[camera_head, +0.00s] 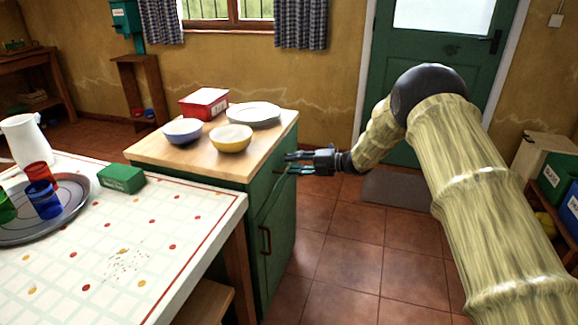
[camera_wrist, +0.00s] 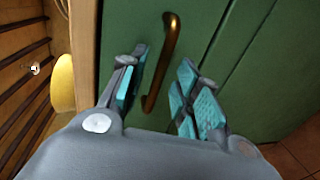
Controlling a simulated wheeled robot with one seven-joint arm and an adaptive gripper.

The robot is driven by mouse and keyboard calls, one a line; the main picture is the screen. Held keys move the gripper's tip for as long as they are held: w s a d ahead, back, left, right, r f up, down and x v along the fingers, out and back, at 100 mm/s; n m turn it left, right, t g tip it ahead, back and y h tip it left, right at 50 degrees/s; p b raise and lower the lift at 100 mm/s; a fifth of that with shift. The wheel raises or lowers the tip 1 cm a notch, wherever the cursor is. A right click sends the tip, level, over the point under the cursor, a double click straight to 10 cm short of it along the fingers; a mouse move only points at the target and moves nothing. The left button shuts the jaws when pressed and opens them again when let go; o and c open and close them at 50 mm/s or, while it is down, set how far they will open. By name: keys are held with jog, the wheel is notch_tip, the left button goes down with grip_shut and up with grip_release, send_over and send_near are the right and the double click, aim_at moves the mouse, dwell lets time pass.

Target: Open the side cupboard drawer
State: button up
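The green side cupboard (camera_head: 277,232) has a wooden top and a door with a brown handle (camera_head: 266,240) low on its right-hand face. My gripper (camera_head: 291,163) is level with the upper part of that face, just under the top's edge. In the wrist view, my gripper (camera_wrist: 163,88) is open, with its teal finger pads apart. A curved brass handle (camera_wrist: 165,60) on a green front (camera_wrist: 215,35) lies between the fingers, with gaps on both sides. In the head view the gripper hides this upper handle. The drawer looks shut.
On the cupboard top (camera_head: 158,148) stand a yellow bowl (camera_head: 231,139), a blue bowl (camera_head: 183,131), a plate (camera_head: 253,113) and a red box (camera_head: 204,103). A table (camera_head: 150,240) with cups on a tray (camera_head: 75,190) is at left. The tiled floor right of the cupboard is clear.

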jog(key=shift+x, duration=1.15)
jog(key=shift+c, duration=0.2)
grip_shut()
